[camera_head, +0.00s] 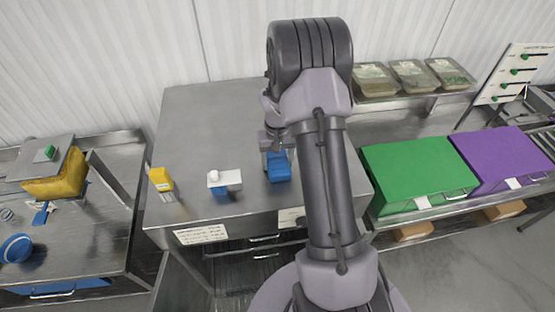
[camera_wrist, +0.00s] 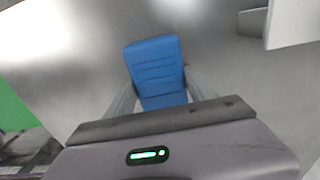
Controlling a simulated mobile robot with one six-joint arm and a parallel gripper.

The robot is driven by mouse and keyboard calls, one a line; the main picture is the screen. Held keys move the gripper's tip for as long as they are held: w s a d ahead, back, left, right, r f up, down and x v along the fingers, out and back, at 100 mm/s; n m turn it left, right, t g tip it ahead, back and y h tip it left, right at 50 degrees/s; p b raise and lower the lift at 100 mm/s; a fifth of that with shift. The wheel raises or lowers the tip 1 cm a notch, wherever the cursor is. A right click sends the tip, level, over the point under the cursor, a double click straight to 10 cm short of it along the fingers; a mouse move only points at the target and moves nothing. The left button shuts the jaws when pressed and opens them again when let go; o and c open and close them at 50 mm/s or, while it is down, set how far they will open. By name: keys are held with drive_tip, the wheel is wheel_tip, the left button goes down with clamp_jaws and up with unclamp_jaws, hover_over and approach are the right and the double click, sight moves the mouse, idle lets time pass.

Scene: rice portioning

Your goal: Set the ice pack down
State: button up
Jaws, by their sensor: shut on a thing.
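The ice pack (camera_wrist: 156,66) is a blue ribbed block between the two fingers of my gripper (camera_wrist: 160,97) in the wrist view. The gripper is shut on it. In the head view the ice pack (camera_head: 279,166) shows over the right part of the steel worktop (camera_head: 205,120), beside my arm. My gripper (camera_head: 274,150) is partly hidden there by my own arm links. I cannot tell whether the pack touches the worktop or hangs a little above it.
A white-and-blue item (camera_head: 223,181) and a yellow device (camera_head: 160,179) stand on the worktop's front left. Green (camera_head: 415,172) and purple (camera_head: 498,158) boxes stand at the right. Lidded trays (camera_head: 410,76) sit on a shelf behind. The worktop's back left is clear.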

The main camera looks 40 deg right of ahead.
drive_tip(key=shift+s, duration=0.1)
drive_tip(key=shift+f, duration=0.15)
drive_tip(key=o, duration=1.7)
drive_tip(key=shift+o, duration=0.2)
